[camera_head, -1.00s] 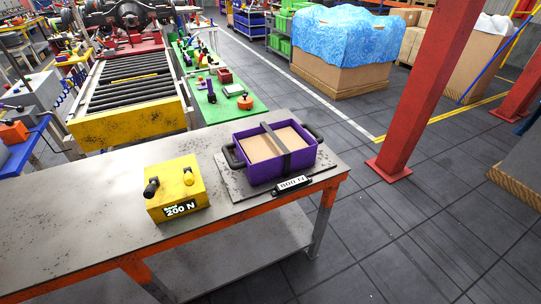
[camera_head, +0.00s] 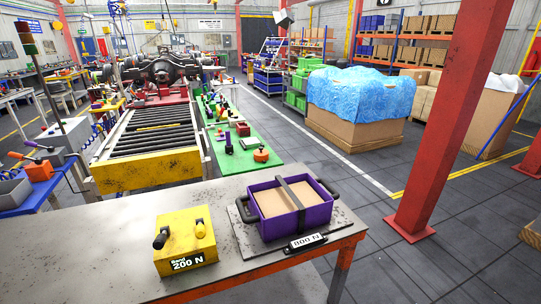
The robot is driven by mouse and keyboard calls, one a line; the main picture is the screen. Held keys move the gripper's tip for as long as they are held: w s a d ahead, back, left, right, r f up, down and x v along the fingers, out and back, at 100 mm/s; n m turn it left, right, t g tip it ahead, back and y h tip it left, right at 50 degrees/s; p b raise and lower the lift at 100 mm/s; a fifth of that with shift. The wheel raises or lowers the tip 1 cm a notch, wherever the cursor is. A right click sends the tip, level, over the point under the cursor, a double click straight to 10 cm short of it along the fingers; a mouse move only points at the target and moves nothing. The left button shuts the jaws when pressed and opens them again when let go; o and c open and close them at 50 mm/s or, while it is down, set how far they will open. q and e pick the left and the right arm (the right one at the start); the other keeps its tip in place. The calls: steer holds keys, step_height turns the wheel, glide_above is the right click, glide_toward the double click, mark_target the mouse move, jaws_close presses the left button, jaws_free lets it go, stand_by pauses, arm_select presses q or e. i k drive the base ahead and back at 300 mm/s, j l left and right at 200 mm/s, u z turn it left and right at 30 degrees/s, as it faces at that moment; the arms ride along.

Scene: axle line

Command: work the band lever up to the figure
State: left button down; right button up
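A yellow box (camera_head: 178,252) stands on the near grey table. Its front label reads "Band 200 N". A black-gripped lever (camera_head: 161,238) sticks out at its left, and a yellow knob (camera_head: 200,229) stands on its upper right. To its right a purple crate (camera_head: 300,222) with black side handles holds a brown box, with a dark band (camera_head: 291,194) across the top. A plate reading "800 N" (camera_head: 306,242) lies in front of the crate. Neither of my grippers shows in the head view.
The grey table (camera_head: 100,245) is bare on its left. Behind it are a yellow-ended roller conveyor (camera_head: 148,170) and a green bench top (camera_head: 235,160) with small parts. A red post (camera_head: 440,130) rises from the floor at right. A blue-covered crate (camera_head: 360,92) stands farther back.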

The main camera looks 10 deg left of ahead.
mark_target(201, 234)
steer(key=u, duration=0.35)
steer(key=j+u, duration=0.15)
steer(key=u, duration=0.2)
steer(key=i+u, duration=0.1)
steer(key=u, duration=0.2)
